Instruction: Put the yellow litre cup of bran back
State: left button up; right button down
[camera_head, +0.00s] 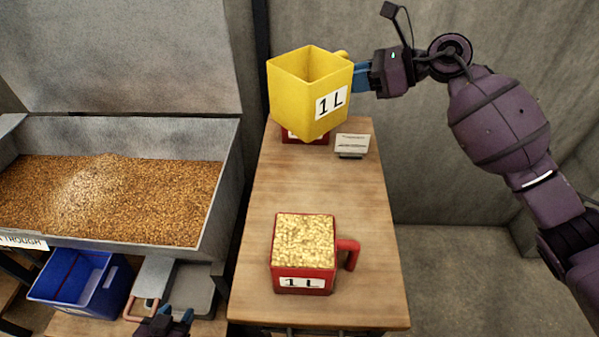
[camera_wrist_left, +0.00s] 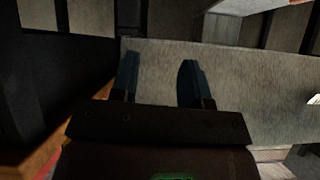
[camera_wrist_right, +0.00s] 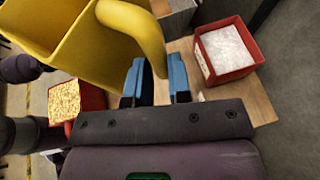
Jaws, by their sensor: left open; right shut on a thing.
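The yellow litre cup (camera_head: 290,95), labelled 1 L, is held in the air over the far end of the wooden table. Yellow inner walls show, but no bran is seen in it. My right gripper (camera_head: 363,76) is shut on its handle at the cup's right side. The right wrist view shows the yellow handle (camera_wrist_right: 135,28) running down between the blue fingers (camera_wrist_right: 155,82). My left gripper (camera_head: 176,315) is open and empty at the bottom, near a grey box with a copper-coloured handle (camera_head: 140,308).
A red cup of pale grain (camera_head: 303,282) stands on the near table (camera_head: 340,195). Another red cup (camera_wrist_right: 208,62), with white contents, stands at the far end. A small sign (camera_head: 352,143) is beside it. A grain trough (camera_head: 215,190) and blue bin (camera_head: 60,290) are left.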

jog(key=shift+w+a+f+b, duration=0.1)
jog(key=shift+f+b, duration=0.4)
jog(key=shift+f, duration=4.4)
jog(key=shift+w+a+f+b, duration=0.1)
jog(key=shift+f+b, duration=0.4)
jog(key=shift+f, duration=4.55)
